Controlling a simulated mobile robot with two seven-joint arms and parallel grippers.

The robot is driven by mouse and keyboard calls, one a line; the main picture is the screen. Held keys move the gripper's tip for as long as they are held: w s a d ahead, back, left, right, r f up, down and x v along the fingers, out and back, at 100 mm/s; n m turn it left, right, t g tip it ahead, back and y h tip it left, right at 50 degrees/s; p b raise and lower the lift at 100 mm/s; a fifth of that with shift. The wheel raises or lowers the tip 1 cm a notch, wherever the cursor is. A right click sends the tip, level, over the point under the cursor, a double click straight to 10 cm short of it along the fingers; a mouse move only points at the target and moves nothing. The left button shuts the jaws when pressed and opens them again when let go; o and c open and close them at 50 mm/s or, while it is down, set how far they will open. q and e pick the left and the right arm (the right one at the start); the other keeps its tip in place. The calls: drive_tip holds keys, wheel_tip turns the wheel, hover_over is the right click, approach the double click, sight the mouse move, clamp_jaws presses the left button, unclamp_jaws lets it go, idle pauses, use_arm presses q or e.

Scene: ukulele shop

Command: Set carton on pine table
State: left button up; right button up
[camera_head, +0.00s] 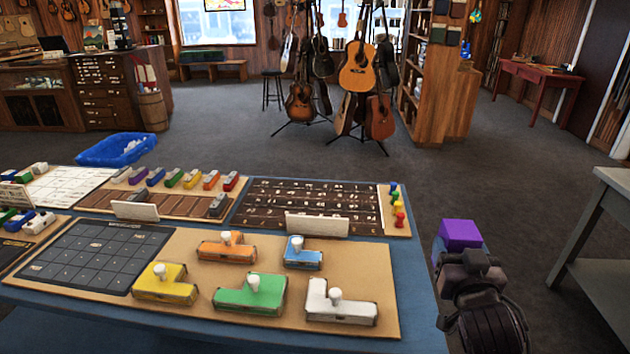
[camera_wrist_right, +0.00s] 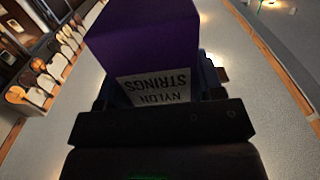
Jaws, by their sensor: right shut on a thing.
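The carton is a purple box (camera_head: 460,233) held in my right gripper (camera_head: 463,258), to the right of the blue game table in the head view. In the right wrist view the carton (camera_wrist_right: 145,45) fills the upper middle, with a white label reading "NYLON STRINGS" upside down. My right gripper is shut on it, and the carton is held up over the grey floor. I cannot tell which table, if any in view, is the pine one. My left gripper is not in view.
A blue table (camera_head: 418,290) with game boards and coloured blocks fills the front left. A grey-topped table (camera_head: 615,182) stands at the right edge. A red table (camera_head: 535,76) is at the back right. Guitars on stands (camera_head: 357,68) stand mid-back. Carpet between is clear.

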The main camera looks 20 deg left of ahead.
drive_tip(key=shift+w+a+r, duration=0.1)
drive_tip(key=shift+a, duration=0.15)
wheel_tip(320, 180, down, 20)
drive_tip(key=b, duration=0.5)
drive_tip(key=shift+f, duration=0.2)
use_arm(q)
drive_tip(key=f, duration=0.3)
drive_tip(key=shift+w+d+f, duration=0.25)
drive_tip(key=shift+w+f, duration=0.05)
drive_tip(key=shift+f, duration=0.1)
use_arm(e)
drive_tip(key=o, duration=1)
drive_tip(key=shift+c, duration=0.2)
